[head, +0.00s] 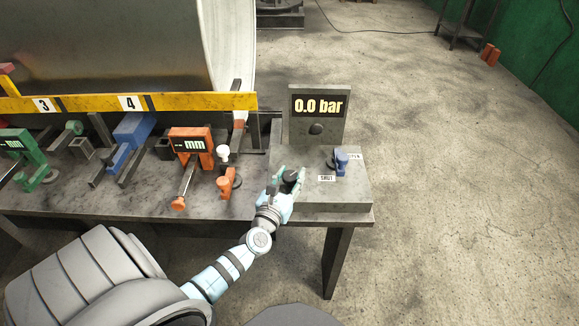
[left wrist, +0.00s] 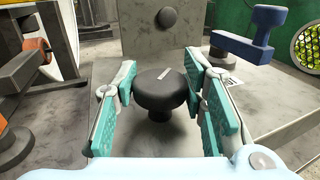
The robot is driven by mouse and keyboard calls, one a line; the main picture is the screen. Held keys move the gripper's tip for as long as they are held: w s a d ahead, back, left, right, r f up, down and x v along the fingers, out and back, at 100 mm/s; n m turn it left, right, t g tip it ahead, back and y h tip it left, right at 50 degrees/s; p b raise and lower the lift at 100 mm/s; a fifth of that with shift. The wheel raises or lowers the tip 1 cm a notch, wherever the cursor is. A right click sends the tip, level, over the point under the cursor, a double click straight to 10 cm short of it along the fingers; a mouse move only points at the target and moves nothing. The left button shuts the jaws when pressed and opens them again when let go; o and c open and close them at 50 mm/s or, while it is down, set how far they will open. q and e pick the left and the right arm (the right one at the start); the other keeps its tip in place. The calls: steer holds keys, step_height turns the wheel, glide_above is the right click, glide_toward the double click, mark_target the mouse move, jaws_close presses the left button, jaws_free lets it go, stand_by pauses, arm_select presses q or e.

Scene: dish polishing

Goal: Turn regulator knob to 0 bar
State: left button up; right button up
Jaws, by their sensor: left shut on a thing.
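The regulator knob (head: 291,174) is a black round knob on a stem, on the left part of a grey panel box (head: 350,190). In the left wrist view the knob (left wrist: 161,90) stands upright with a short light mark on top. My left gripper (head: 284,180) is shut on the knob, with a teal finger on each side of it. The display (head: 319,107) on the upright plate reads "0.0 bar". My right gripper is not in view.
A blue valve handle (head: 341,159) stands on the box right of the knob, beside labels, one reading "SHUT" (head: 326,178).

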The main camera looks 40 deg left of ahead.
arm_select(q)
steer(key=shift+y, duration=0.3)
steer(key=o, duration=1.2)
steer(key=shift+s, duration=0.1)
steer(key=v, duration=1.2)
steer(key=shift+r, duration=0.1)
steer(key=shift+r+n, duration=0.1)
steer(key=shift+n, duration=0.2)
